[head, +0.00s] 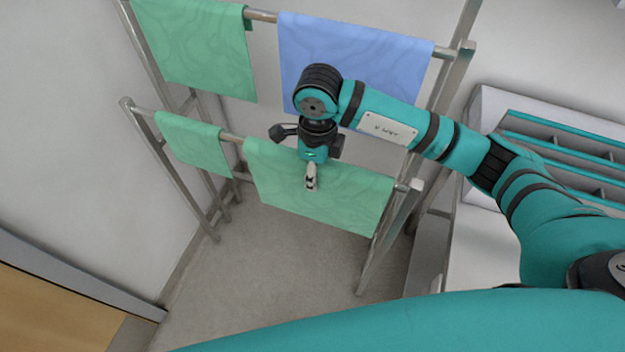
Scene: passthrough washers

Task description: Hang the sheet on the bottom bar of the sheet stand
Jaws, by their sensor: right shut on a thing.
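The metal sheet stand (364,273) stands against the wall with an upper bar (262,15) and a lower bar (231,138). A light green sheet (345,205) hangs at the lower bar, on the right part of it. My right gripper (311,178) is in front of this sheet near its upper middle, with its fingertips shut on it. Whether the sheet is fully draped over the bar behind my gripper is hidden. My left gripper is not in view.
A smaller green sheet (194,143) hangs at the left of the lower bar. A green sheet (195,48) and a blue sheet (352,52) hang on the upper bar. A white unit with teal slats (570,150) stands at right. The floor (270,265) below is clear.

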